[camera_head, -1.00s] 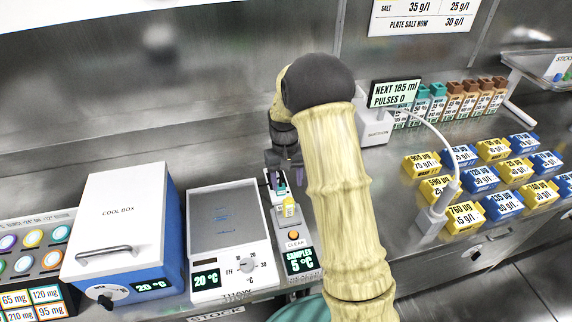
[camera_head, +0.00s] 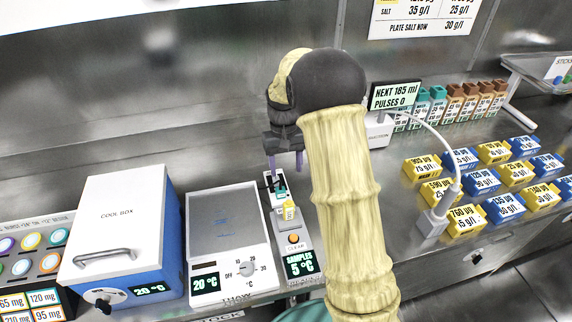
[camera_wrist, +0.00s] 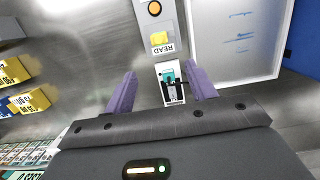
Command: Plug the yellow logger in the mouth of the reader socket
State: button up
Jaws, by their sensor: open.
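The yellow logger (camera_head: 289,211) stands on the grey block of the narrow reader unit (camera_head: 296,240). In the wrist view the yellow logger (camera_wrist: 160,39) sits beside the READ label; how deep it sits in the socket mouth I cannot tell. My gripper (camera_head: 285,162) is open and empty, above the far end of the reader unit. In the wrist view my gripper (camera_wrist: 162,92) shows its two purple fingers spread apart, with a white plate carrying a teal and black part (camera_wrist: 172,82) seen between them.
A white hot plate (camera_head: 225,232) and a blue cool box (camera_head: 122,230) stand left of the reader. An orange CLEAR button (camera_head: 294,238) is in front of the logger.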

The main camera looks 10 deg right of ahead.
jog(key=shift+c, duration=0.3)
jog(key=shift+s+r, duration=0.15)
jog(key=shift+s, duration=0.05)
jog(key=c, duration=0.7)
jog(key=s, duration=0.2)
jog(key=s+r+t, duration=0.1)
jog(key=s, duration=0.2)
jog(key=s+r+t, duration=0.1)
jog(key=s, duration=0.1)
jog(key=shift+s, duration=0.2)
grip_shut()
jog(key=s+t, duration=0.2)
jog(key=s, duration=1)
jog(key=shift+s+r+t, duration=0.15)
jog(key=shift+s+t, duration=0.15)
jog(key=shift+s, duration=0.05)
